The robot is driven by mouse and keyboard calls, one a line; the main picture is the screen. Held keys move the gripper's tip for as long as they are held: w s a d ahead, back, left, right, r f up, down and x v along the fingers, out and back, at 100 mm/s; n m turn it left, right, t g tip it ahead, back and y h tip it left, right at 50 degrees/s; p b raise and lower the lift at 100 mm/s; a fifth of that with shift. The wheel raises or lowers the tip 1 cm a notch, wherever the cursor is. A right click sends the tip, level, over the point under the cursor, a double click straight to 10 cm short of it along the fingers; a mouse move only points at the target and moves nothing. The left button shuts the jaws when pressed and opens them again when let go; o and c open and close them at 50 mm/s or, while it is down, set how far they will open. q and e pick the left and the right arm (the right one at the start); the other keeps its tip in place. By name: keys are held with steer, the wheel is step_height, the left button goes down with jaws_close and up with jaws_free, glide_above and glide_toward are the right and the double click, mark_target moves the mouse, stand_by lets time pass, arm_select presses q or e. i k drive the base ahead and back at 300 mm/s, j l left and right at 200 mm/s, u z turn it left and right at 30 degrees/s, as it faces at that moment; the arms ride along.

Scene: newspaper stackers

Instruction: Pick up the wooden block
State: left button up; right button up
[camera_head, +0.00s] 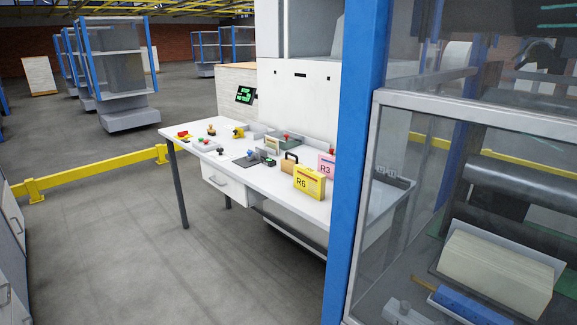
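No gripper of mine shows in the head view. A large pale, cream-coloured block (497,271) lies behind the clear panel at the lower right, inside the machine. Its surface is light like wood or stacked paper; I cannot tell which. A small brown, wood-coloured piece (288,166) with a dark top part stands on the white table (237,180), behind the yellow R6 box (309,182). I cannot tell which of the two is the wooden block.
A blue post (356,150) and framed clear panel (400,200) stand close on the right. A pink R3 box (327,165) and several small items sit on the table. A yellow floor rail (95,172) crosses at left. The grey floor (110,240) in front is clear.

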mark_target(287, 163)
steer(key=z, duration=1)
steer(key=i+j+z, duration=0.15)
steer(key=j+z, duration=1.15)
steer(key=j, duration=0.5)
steer(key=k+j+z, duration=0.1)
steer(key=j, duration=0.35)
steer(key=j+z, duration=0.1)
steer(key=j, duration=0.35)
steer(key=k+j, duration=0.1)
steer(key=j, duration=0.4)
steer(key=k+j, duration=0.1)
steer(key=j, duration=0.35)
steer(key=k+j, duration=0.1)
steer(key=j, duration=0.9)
steer(key=k, duration=0.05)
